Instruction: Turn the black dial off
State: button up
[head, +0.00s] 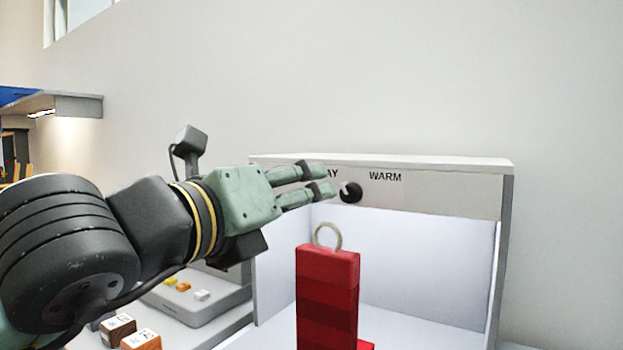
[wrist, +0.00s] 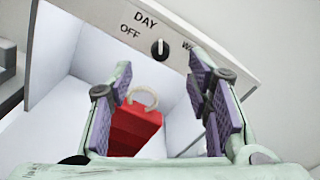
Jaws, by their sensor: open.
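The black dial (head: 351,192) sits on the front top panel of a white display box; it also shows in the wrist view (wrist: 160,49). A pale pointer mark is on it, directed upward in the wrist view, and I cannot tell exactly which label it meets. The panel reads OFF (wrist: 130,32), DAY (wrist: 146,19) and WARM (head: 385,177). My gripper (head: 327,179) is open and empty. Its fingertips are just left of the dial in the head view. In the wrist view the dial shows beyond the gap between the fingers (wrist: 164,78), apart from them.
A grey tray (head: 215,303) with small coloured pieces and several small boxes (head: 118,328) lie at the left. The wall area on the right is clear.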

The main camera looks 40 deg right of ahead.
aim_at(340, 183)
jog(key=p+x, duration=0.1)
jog(key=x, duration=0.9)
jog(key=shift+d, duration=0.3)
jog(key=shift+c, duration=0.5)
jog(key=shift+w, duration=0.1)
grip_shut()
